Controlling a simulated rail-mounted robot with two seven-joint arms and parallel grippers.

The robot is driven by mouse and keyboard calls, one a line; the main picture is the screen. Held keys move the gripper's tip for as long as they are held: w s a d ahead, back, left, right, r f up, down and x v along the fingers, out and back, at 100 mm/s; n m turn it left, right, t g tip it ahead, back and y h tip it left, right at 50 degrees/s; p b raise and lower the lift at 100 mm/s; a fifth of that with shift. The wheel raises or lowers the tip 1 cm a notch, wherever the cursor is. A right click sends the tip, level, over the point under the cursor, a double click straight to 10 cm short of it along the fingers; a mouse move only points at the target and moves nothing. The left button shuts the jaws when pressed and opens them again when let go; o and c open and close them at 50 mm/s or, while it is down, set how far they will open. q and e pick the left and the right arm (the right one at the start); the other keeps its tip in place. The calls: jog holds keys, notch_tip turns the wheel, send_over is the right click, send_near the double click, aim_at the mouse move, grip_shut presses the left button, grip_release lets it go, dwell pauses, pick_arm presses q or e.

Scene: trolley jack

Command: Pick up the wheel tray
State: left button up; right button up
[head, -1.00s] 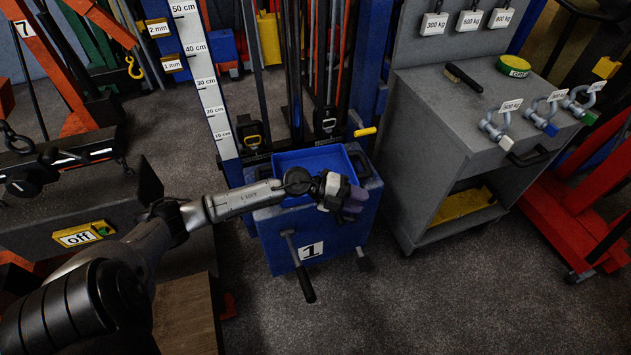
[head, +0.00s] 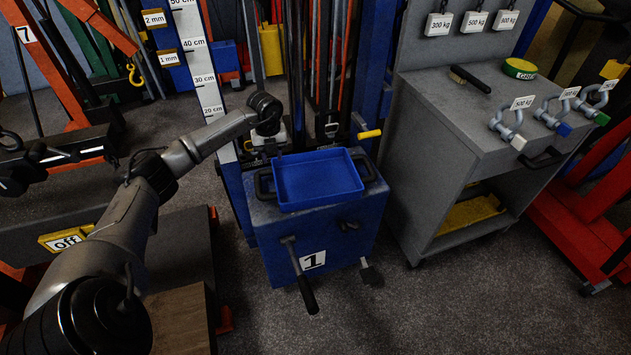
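A shallow blue tray (head: 318,182) sits empty on top of the blue trolley jack marked 1 (head: 275,232); I take it as the wheel tray. A black handle stands on its left (head: 262,184) and another on its right (head: 367,168). My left gripper (head: 274,145) is beyond the tray's back left corner and seems to point down. Its fingers are small and dark against the jack's mast, so I cannot tell whether they are open or touch anything. My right gripper is out of view.
A grey cabinet (head: 440,150) with shackles and a brush on top stands to the right. A lever (head: 300,275) sticks out of the jack's front. An upright centimetre scale (head: 200,65) stands behind left. The floor (head: 420,310) in front right is clear.

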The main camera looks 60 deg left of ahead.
pick_arm(q)
notch_tip(320, 180, down, 6)
jog(key=shift+f+b, duration=0.1)
jog(key=shift+b, duration=0.9)
notch_tip(320, 180, down, 5)
jog(key=b, duration=0.3)
jog(key=shift+f, duration=0.1)
jog(key=shift+c, duration=1.2)
grip_shut()
